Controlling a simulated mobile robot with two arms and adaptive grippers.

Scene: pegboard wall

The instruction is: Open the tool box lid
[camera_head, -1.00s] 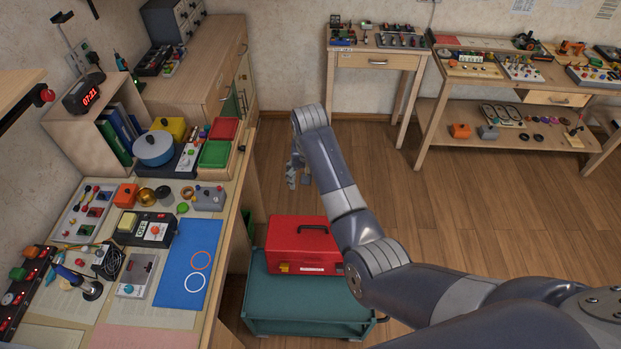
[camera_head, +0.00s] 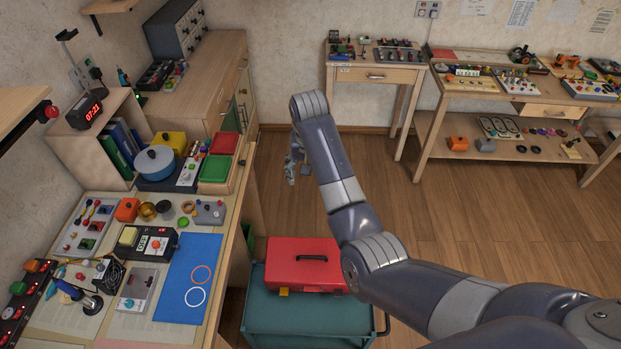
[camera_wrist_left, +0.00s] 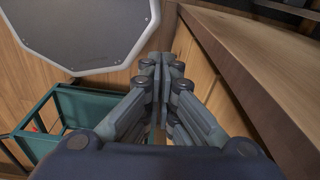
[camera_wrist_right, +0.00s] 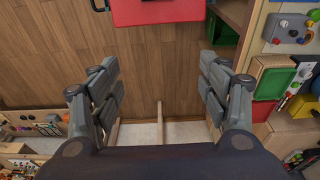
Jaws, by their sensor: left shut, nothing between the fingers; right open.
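The lid looks shut. My right gripper (camera_head: 295,167) hangs beyond the box, apart from it, partly hidden by my arm. In the right wrist view my right gripper (camera_wrist_right: 160,85) is open and empty, with the red box (camera_wrist_right: 158,12) cut off at the top edge. My left gripper (camera_wrist_left: 160,80) is shut and empty in the left wrist view; it is not in the head view.
A workbench with a blue mat (camera_head: 192,280) stands close to the left of the cart. A low cabinet (camera_head: 205,85) is behind it. A small table (camera_head: 375,75) and a shelved bench (camera_head: 530,115) stand at the back. The wooden floor (camera_head: 450,215) between is clear.

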